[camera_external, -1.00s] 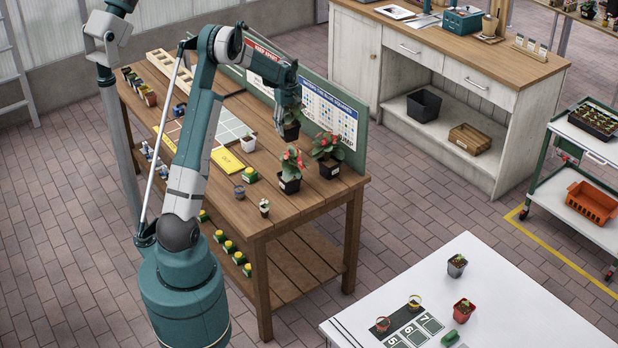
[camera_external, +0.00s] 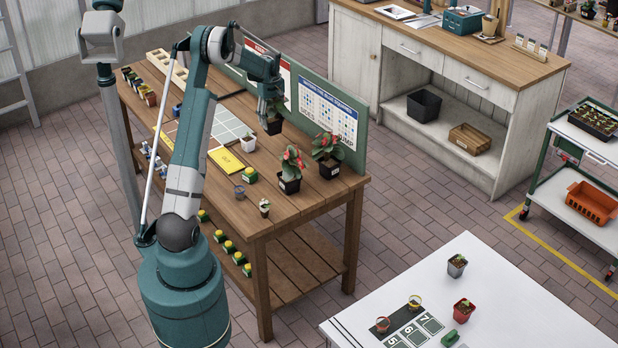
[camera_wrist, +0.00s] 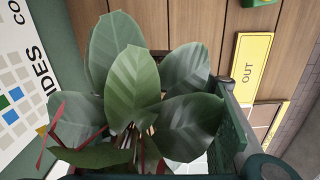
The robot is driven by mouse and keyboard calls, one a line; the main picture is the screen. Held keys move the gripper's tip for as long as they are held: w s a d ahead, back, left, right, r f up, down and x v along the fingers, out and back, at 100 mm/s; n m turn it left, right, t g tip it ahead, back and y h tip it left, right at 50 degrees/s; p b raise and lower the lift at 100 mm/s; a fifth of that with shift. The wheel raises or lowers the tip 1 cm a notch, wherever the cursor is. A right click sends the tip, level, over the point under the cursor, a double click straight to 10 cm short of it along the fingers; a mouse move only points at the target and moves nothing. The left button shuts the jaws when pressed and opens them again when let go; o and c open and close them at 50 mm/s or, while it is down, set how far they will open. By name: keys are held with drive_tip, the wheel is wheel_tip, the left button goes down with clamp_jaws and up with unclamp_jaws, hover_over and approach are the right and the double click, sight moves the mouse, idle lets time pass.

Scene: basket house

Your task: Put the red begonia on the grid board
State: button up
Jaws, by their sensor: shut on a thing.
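My gripper (camera_external: 269,98) is shut on a dark pot (camera_external: 274,125) with a leafy plant, held up near the sign panel, right of the grid board (camera_external: 229,122). In the wrist view the held plant (camera_wrist: 135,90) has broad dark green leaves and reddish stems; these leaves hide its pot. I cannot tell its kind for sure. Two potted plants with red blooms stand on the bench: one in front (camera_external: 290,170) and one behind it to the right (camera_external: 327,152). The grid board has pale squares and lies flat on the bench, partly hidden by my arm.
A white pot (camera_external: 248,142) stands at the board's right edge. A yellow OUT card (camera_external: 226,160) lies in front of the board. A green panel with signs (camera_external: 335,115) borders the bench's back. Small pots (camera_external: 264,207) stand near the front edge.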

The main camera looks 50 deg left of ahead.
drive_tip(key=s+a, duration=1)
drive_tip(key=a, duration=0.4)
drive_tip(key=s+a+r, duration=0.1)
drive_tip(key=s+a, duration=0.9)
drive_tip(key=a, duration=0.4)
drive_tip(key=shift+a+n, duration=0.2)
drive_tip(key=shift+n, duration=0.2)
drive_tip(key=shift+s, duration=0.1)
wheel_tip(320, 180, down, 6)
drive_tip(key=shift+f, duration=0.1)
drive_tip(key=shift+f, duration=1.85)
drive_tip(key=shift+f, duration=0.1)
